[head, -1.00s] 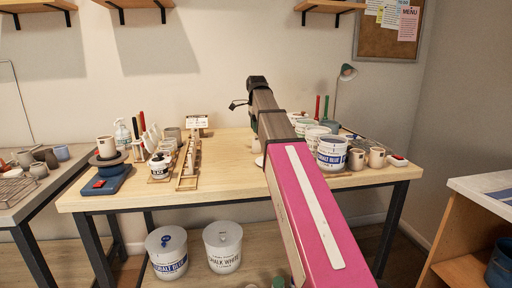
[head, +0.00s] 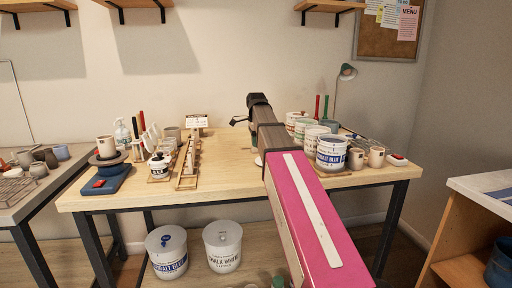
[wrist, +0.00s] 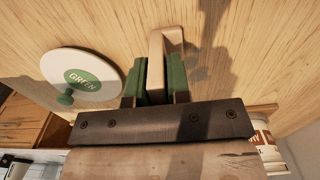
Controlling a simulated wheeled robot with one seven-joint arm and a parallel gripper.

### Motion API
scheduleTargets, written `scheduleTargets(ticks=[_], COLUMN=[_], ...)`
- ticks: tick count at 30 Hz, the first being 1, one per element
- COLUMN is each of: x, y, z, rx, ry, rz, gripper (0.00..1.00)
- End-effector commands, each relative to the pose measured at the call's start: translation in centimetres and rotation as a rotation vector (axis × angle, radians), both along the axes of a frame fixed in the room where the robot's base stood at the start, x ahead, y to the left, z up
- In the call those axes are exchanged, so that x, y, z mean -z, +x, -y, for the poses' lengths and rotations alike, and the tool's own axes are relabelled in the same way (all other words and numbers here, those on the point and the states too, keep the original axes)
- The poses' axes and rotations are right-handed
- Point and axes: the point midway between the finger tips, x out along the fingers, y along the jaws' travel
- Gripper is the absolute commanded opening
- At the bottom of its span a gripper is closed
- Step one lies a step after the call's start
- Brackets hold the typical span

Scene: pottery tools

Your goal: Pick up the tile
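The tile (wrist: 156,62) is a beige slab in the wrist view. It stands on edge between the two green finger pads of my gripper (wrist: 157,85). The pads are close together, one against each side of the tile, and my gripper looks shut on it. The tile's far end sticks out past the fingertips, over the wooden table. I cannot tell whether its lower edge touches the table. In the head view my own arm hides most of the gripper and the tile.
A round white lid marked GREEN (wrist: 82,75) lies left of my gripper in the wrist view. In the head view, glaze buckets (head: 331,153) and mugs (head: 376,157) stand right of my arm. A wooden rack (head: 188,165) stands left. The tabletop (head: 226,160) between rack and arm is clear.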

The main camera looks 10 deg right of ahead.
Motion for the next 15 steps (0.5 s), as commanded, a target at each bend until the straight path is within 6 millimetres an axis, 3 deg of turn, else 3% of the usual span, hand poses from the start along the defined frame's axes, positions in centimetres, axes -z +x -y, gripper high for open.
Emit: scheduleTargets(ticks=[15], x=[-0.46], y=[0.04], z=[0.0], rx=[0.0], ry=[0.0], rz=[0.001], gripper=[0.0])
